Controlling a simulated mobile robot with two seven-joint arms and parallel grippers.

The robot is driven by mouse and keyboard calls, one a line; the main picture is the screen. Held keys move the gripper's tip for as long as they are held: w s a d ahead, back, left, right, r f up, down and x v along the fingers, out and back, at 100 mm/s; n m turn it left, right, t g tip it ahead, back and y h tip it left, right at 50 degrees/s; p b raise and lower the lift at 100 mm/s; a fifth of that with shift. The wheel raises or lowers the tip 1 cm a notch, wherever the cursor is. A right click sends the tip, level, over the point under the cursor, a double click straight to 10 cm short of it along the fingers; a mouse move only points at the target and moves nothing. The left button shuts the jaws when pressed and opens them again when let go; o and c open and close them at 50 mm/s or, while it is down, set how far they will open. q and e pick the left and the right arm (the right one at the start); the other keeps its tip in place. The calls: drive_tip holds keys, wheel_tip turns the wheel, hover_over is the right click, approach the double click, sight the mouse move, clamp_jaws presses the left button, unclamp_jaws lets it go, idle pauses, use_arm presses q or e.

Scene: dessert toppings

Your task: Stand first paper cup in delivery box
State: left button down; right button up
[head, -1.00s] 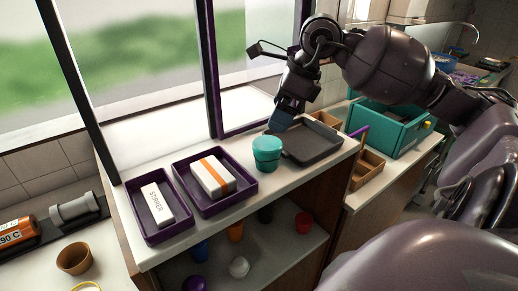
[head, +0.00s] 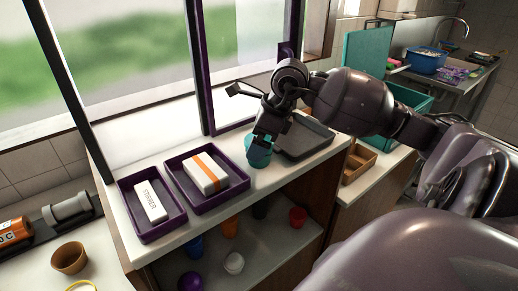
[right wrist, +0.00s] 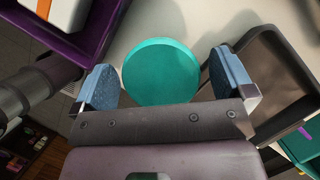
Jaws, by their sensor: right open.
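A teal round cup (head: 259,157) stands upright on the white counter, between a purple tray and a dark grey tray. My right gripper (head: 264,132) is above it, pointing down, and partly hides it. In the right wrist view the cup's flat round teal top (right wrist: 160,70) shows between the open, blue-padded fingers of my right gripper (right wrist: 164,85), with a gap at each side. A teal box (head: 410,98) with a raised teal lid (head: 366,55) stands at the back right, partly hidden by my right arm. My left gripper is out of view.
A purple tray (head: 243,183) holds a white box with an orange stripe (head: 205,173). Another purple tray (head: 148,236) holds a white labelled block (head: 150,202). The dark grey tray (head: 306,140) looks empty. Several coloured items sit on the shelf below. A window frame stands behind the counter.

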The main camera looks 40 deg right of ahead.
drive_tip(key=shift+c, duration=0.2)
drive_tip(key=c, duration=1.1)
drive_tip(key=shift+o, duration=0.2)
drive_tip(key=shift+r, duration=0.1)
